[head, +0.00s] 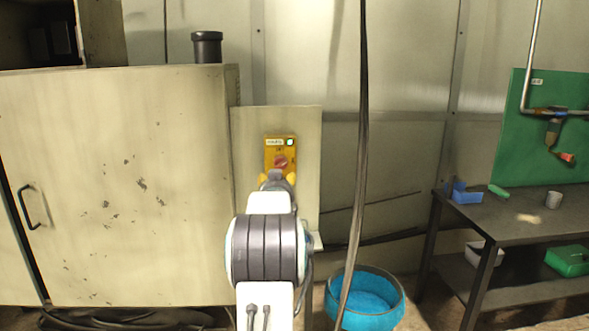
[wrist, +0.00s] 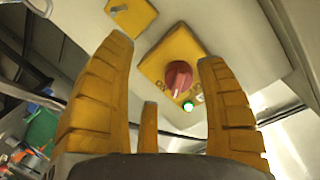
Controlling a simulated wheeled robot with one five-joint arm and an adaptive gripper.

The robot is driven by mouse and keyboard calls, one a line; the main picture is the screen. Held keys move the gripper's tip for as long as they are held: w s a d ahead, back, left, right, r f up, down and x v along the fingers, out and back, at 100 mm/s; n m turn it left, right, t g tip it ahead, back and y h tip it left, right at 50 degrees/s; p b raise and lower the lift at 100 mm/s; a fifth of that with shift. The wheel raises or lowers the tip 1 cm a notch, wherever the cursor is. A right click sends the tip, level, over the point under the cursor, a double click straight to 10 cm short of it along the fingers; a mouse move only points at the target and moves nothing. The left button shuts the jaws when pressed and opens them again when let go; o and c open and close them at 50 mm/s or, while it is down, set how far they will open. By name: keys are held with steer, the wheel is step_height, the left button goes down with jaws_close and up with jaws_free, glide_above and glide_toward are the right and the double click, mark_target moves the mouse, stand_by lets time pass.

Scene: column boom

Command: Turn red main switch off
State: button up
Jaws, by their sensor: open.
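The red main switch (head: 281,160) is a round red knob on a yellow plate (head: 270,143), fixed to a pale upright panel. A green lamp (head: 290,142) glows on the plate. In the wrist view the red knob (wrist: 178,77) stands near the middle on its yellow plate (wrist: 155,67), with the lamp (wrist: 188,106) lit beside it. My gripper (head: 277,179) is just below the knob in the head view. In the wrist view my gripper (wrist: 170,55) has its yellow fingers spread wide and empty. The knob appears between the fingers, apart from them. Plate markings are partly hidden.
A beige cabinet (head: 120,190) with a black handle stands left of the panel (head: 312,150). Dark cables (head: 361,120) hang to its right. A blue round tub (head: 368,295) sits below, and a workbench (head: 530,215) stands at the right.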

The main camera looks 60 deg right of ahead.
mark_target(280, 166)
steer(key=r+n, duration=0.1)
steer(key=n, duration=0.2)
steer(key=r+n+h, duration=0.1)
steer(key=n, duration=0.2)
steer(key=s+r+n, duration=0.1)
steer(key=n, duration=0.3)
steer(key=shift+r+t+h, duration=0.3)
steer(key=shift+r, duration=0.05)
steer(key=shift+w+d+r+p, duration=0.1)
steer(key=shift+w+d+p, duration=0.1)
steer(key=shift+p, duration=0.15)
steer(key=shift+w+d+r+n+p, duration=0.1)
steer(key=shift+w+d+n+p, duration=0.15)
steer(key=shift+d+p, duration=0.4)
steer(key=shift+p+x, duration=1.4)
steer(key=shift+x, duration=1.35)
steer(key=shift+c, duration=0.4)
